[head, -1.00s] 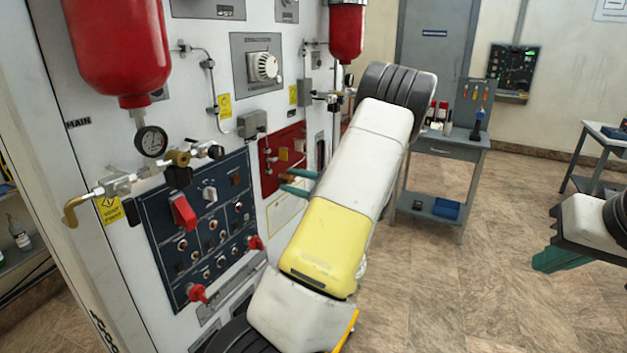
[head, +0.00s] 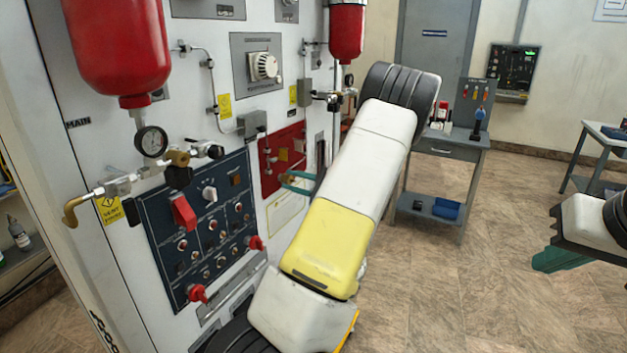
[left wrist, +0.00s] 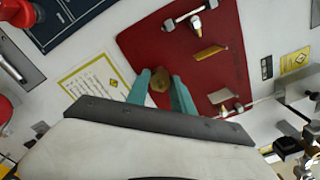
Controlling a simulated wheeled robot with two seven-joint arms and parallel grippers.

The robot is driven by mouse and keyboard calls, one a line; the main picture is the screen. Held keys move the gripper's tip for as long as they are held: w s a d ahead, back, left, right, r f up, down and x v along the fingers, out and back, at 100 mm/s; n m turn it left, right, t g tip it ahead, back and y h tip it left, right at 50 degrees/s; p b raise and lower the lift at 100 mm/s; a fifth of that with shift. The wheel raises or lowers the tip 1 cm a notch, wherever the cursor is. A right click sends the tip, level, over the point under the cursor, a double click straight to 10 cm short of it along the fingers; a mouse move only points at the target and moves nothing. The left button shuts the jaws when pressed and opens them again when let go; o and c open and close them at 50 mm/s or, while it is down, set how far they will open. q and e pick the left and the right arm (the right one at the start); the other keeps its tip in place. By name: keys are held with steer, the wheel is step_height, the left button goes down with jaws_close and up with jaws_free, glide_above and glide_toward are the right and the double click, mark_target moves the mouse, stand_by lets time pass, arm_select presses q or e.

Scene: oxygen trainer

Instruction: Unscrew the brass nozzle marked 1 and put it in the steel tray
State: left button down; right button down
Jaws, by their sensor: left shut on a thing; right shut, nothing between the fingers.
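My left gripper (head: 288,182) is at the red panel (head: 270,150) on the white cabinet, its teal fingers pointing at the panel. In the left wrist view the left gripper (left wrist: 161,88) is shut on a round brass nozzle (left wrist: 160,84), which appears in front of the red panel (left wrist: 165,45). I cannot read a number on it, nor tell whether it is still threaded in. My right gripper (head: 555,261) is shut and empty over the floor at the far right. I cannot make out a steel tray in either view.
A blue control panel (head: 205,225) with red knobs and a gauge (head: 151,140) with brass pipework are left of the left arm. A grey cart (head: 440,150) holding small items and a blue bin (head: 446,209) stands behind the arm. The floor between cart and right gripper is clear.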

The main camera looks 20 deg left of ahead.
arm_select(q)
steer(key=n, duration=0.3)
steer(key=shift+n, duration=0.3)
steer(key=shift+n, duration=1.7)
steer(key=n, duration=0.2)
steer(key=shift+n, duration=0.7)
